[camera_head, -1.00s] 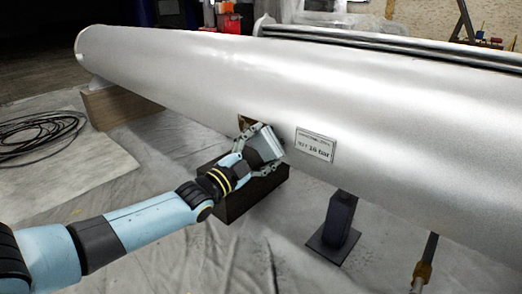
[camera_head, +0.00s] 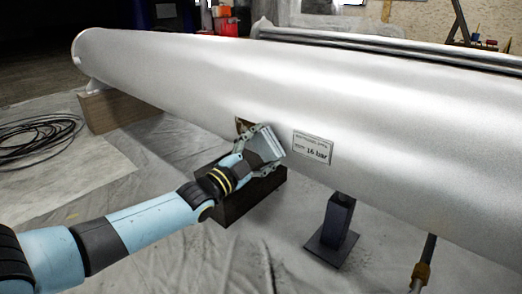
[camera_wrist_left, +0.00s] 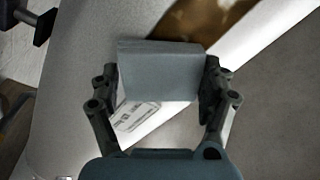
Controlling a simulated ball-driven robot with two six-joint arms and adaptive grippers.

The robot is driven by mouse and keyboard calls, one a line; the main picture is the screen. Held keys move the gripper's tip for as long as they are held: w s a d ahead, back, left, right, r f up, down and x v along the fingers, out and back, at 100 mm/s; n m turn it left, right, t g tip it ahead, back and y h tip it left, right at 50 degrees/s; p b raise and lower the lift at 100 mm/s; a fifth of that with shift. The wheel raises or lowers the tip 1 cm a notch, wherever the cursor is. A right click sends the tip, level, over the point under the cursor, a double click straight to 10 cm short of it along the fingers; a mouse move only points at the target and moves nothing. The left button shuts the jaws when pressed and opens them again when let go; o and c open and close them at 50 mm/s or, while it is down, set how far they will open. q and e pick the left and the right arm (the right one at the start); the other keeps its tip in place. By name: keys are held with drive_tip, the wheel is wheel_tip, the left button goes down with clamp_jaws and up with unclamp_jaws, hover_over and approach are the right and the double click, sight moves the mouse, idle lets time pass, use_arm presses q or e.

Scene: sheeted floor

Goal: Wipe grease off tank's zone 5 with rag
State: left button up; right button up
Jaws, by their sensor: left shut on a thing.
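The tank (camera_head: 400,130) is a long silver cylinder lying across the head view. A brown grease patch (camera_head: 241,124) shows low on its near side, just beyond my left gripper, and at the top of the left wrist view (camera_wrist_left: 192,22). My left gripper (camera_head: 264,147) is shut on the rag (camera_wrist_left: 158,72), a folded grey-blue pad between both fingers. The rag is close to the tank's lower side, beside the grease. I cannot tell whether it touches the metal. The gripper and rag may hide part of the grease. My right gripper is out of view.
A "16 bar" plate (camera_head: 312,147) is right of the gripper. A dark block (camera_head: 240,203) stands below it, and a dark metal stand (camera_head: 337,225) is to the right. A wooden block (camera_head: 112,110) and coiled cable (camera_head: 38,138) are at the left. The sheeted floor in front is mostly clear.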

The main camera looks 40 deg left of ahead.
use_arm(q)
drive_tip(key=shift+w, duration=0.45)
drive_tip(key=shift+a, duration=0.1)
